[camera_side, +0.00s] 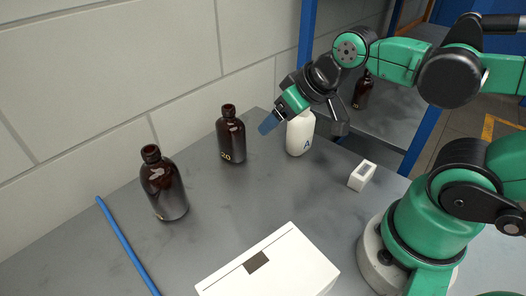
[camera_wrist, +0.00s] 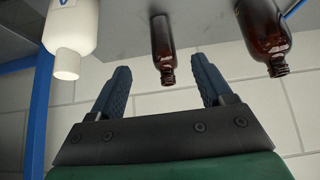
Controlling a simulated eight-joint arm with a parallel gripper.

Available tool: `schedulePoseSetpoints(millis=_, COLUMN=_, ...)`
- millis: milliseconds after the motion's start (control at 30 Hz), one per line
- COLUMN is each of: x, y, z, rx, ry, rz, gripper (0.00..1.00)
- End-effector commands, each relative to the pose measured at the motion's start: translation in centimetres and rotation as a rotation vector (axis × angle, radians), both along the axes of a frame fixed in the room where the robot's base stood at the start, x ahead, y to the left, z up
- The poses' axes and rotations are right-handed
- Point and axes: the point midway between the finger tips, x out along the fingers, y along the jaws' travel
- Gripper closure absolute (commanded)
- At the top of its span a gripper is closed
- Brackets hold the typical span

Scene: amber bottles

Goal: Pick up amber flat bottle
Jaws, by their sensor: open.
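Two amber bottles stand upright on the grey table in the side view: one marked "20" (camera_side: 231,140) near the wall, and one further left and nearer the camera (camera_side: 165,190). I cannot tell for certain which is the flat one; the marked bottle looks narrower. My gripper (camera_side: 268,124) is open and empty, with its blue fingers right of the marked bottle, apart from it. In the wrist view, which looks upside down, a narrow amber bottle (camera_wrist: 162,38) appears between the fingertips of my gripper (camera_wrist: 160,66), beyond them. A wider amber bottle (camera_wrist: 264,35) is at right.
A white bottle marked "A" (camera_side: 298,140) stands close beside my gripper, and at left in the wrist view (camera_wrist: 72,32). A small white block (camera_side: 362,176), a white box (camera_side: 285,268) and a blue rod (camera_side: 125,243) lie on the table. Another amber bottle (camera_side: 362,95) stands behind.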

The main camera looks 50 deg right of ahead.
Motion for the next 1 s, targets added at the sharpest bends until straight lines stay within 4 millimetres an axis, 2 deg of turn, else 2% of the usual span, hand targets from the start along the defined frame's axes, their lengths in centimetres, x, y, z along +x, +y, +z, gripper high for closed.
schedulePoseSetpoints(millis=400, x=0.2, y=0.1, z=4.7, rx=0.007, ry=-0.005, rz=0.01, gripper=0.27)
schedulePoseSetpoints(millis=767, x=5.0, y=1.1, z=4.0, rx=0.101, ry=-0.182, rz=0.198, gripper=0.27)
schedulePoseSetpoints(millis=1000, x=8.5, y=0.1, z=4.2, rx=0.115, ry=-0.41, rz=0.283, gripper=0.27)
